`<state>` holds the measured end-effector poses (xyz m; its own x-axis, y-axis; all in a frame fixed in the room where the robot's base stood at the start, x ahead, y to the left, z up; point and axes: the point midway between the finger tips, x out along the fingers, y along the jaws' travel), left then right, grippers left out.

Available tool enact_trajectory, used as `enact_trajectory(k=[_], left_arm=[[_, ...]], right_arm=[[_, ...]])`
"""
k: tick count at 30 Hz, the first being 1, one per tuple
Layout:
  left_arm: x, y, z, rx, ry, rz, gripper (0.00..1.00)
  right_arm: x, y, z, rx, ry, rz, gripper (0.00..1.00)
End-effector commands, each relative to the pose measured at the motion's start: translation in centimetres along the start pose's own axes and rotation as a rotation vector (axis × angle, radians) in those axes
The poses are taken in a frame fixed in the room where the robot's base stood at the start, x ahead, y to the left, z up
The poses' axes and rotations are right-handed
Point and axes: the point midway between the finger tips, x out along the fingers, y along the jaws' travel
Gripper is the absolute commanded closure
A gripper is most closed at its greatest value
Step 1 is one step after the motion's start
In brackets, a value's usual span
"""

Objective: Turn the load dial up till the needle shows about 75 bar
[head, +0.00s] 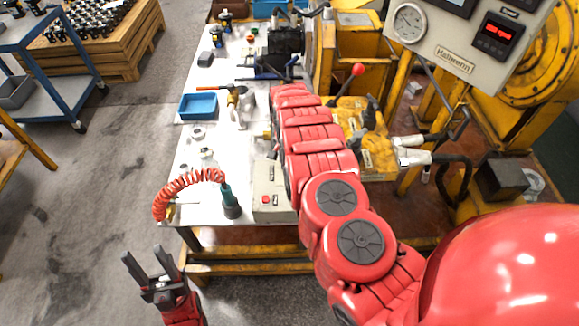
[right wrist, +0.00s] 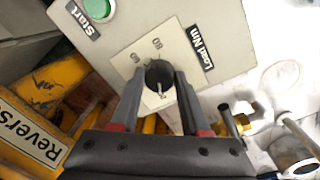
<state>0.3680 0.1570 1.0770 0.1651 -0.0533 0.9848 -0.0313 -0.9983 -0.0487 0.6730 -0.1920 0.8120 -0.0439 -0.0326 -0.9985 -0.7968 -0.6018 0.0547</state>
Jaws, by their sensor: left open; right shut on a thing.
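The load dial (right wrist: 158,72) is a dark round knob on a pale plate with number marks, beside a "Load Nm" label, in the right wrist view. My right gripper (right wrist: 161,82) is shut on the dial, one finger on each side. In the head view that gripper is hidden behind my red arm. The pressure gauge (head: 409,22) is a round white dial on the grey panel at the top right; its needle is too small to read. My left gripper (head: 152,268) is open and empty at the lower left, in front of the table, away from the dial.
A grey control box (head: 268,188) with a red button stands on the white table (head: 190,165), partly behind my arm. A coiled orange hose (head: 190,178) and a blue tray (head: 198,105) are left of it. A green Start button (right wrist: 97,10) sits near the dial.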

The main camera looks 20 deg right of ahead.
Motion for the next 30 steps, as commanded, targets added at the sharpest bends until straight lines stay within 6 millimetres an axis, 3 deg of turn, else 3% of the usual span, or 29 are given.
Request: enact_trajectory(k=[21,22,27,30], left_arm=[[-0.19,0.01,0.04,0.0,0.0,0.0,0.5],[-0.19,0.01,0.04,0.0,0.0,0.0,0.5],[-0.19,0.01,0.04,0.0,0.0,0.0,0.5],[-0.2,0.01,0.03,0.0,0.0,0.0,0.5]], right_arm=[[-0.1,-0.11,-0.07,0.077,-0.002,-0.002,1.0],[-0.1,-0.11,-0.07,0.077,-0.002,-0.002,0.52],[-0.07,-0.08,-0.06,0.077,-0.003,-0.002,0.24],[-0.05,-0.07,-0.05,0.077,-0.003,-0.001,0.24]])
